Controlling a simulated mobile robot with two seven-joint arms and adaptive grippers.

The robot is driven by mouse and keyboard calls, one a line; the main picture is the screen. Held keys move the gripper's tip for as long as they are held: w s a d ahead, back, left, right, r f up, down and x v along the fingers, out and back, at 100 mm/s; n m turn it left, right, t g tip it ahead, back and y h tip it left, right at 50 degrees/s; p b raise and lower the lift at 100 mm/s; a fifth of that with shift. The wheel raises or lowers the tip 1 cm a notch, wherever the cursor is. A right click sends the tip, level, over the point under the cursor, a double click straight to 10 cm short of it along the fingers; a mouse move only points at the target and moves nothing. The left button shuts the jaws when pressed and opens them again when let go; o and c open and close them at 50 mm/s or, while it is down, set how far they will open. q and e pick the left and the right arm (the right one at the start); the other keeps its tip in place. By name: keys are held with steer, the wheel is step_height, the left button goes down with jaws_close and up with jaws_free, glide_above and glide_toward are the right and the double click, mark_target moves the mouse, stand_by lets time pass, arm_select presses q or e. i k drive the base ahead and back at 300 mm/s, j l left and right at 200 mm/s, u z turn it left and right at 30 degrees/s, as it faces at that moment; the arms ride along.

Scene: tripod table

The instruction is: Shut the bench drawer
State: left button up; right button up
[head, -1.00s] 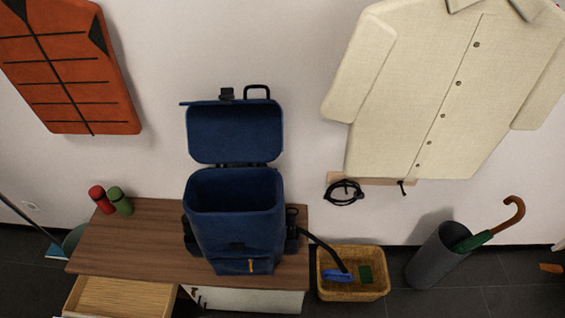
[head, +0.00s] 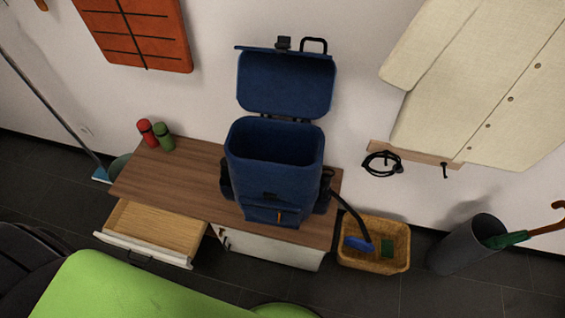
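The bench (head: 200,163) has a brown wood top and stands against the wall. Its drawer (head: 159,229) is pulled out at the left front, and its pale wood inside looks empty. The drawer has a white front (head: 120,246) with a dark handle (head: 140,259) on its outer face. Neither of my grippers is in view.
An open blue backpack (head: 273,172) stands on the bench, with a red bottle (head: 146,133) and a green bottle (head: 164,137) to its left. A wicker basket (head: 401,248) and a grey umbrella bin (head: 465,246) stand on the floor to the right.

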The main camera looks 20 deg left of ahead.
mark_target(170, 238)
steer(key=u, duration=2.3)
